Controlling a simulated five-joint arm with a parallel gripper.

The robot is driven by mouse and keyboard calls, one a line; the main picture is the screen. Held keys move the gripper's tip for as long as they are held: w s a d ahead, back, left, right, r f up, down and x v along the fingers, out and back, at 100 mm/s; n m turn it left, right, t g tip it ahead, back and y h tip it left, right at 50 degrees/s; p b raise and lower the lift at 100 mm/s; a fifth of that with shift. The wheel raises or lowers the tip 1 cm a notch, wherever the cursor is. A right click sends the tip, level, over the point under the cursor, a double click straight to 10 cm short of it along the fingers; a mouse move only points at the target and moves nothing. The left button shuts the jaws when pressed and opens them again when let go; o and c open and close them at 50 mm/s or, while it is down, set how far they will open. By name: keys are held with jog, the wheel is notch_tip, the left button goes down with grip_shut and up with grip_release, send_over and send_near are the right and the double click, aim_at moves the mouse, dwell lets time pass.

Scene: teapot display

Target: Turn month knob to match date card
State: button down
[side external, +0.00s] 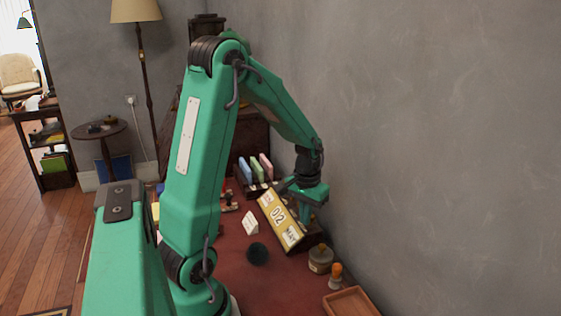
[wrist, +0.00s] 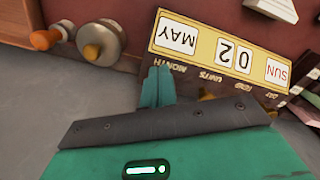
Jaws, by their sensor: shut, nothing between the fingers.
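A yellow-faced desk calendar (side external: 278,216) stands tilted on the red desk. In the wrist view the calendar (wrist: 215,50) appears upside down, and its windows read MAY, 02 and SUN. Labels for month, units, tens and day run along its edge. My gripper (side external: 308,198) is behind the calendar in the side view. In the wrist view my gripper's fingers (wrist: 157,86) are together and empty, beside the MONTH label. The month knob is not visible; the fingers may hide it. A brass knob (wrist: 207,97) shows partly near UNITS. A small white card (side external: 250,222), perhaps the date card, stands in front; its print is unreadable.
A brass-topped jar (side external: 320,259), an orange-handled stamp (side external: 335,276) and a wooden tray (side external: 350,303) stand right of the calendar. Coloured upright books (side external: 255,169) are behind. The grey wall (side external: 430,140) is close on the right.

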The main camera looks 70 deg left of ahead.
jog(key=shift+r, duration=0.1)
notch_tip(320, 180, up, 6)
jog(key=shift+f, duration=0.1)
dwell(0.7)
jog(key=s+d+r+m+t, duration=0.2)
jog(key=s+d+r+m, duration=0.1)
jog(key=d, duration=0.5)
jog(key=s+d+r+m+t, duration=0.3)
jog(key=s+d+r, duration=0.3)
jog(key=d, duration=0.3)
jog(key=shift+s+d+r+t, duration=0.25)
jog(key=shift+r+t, duration=0.05)
jog(key=shift+r, duration=0.55)
dwell(0.3)
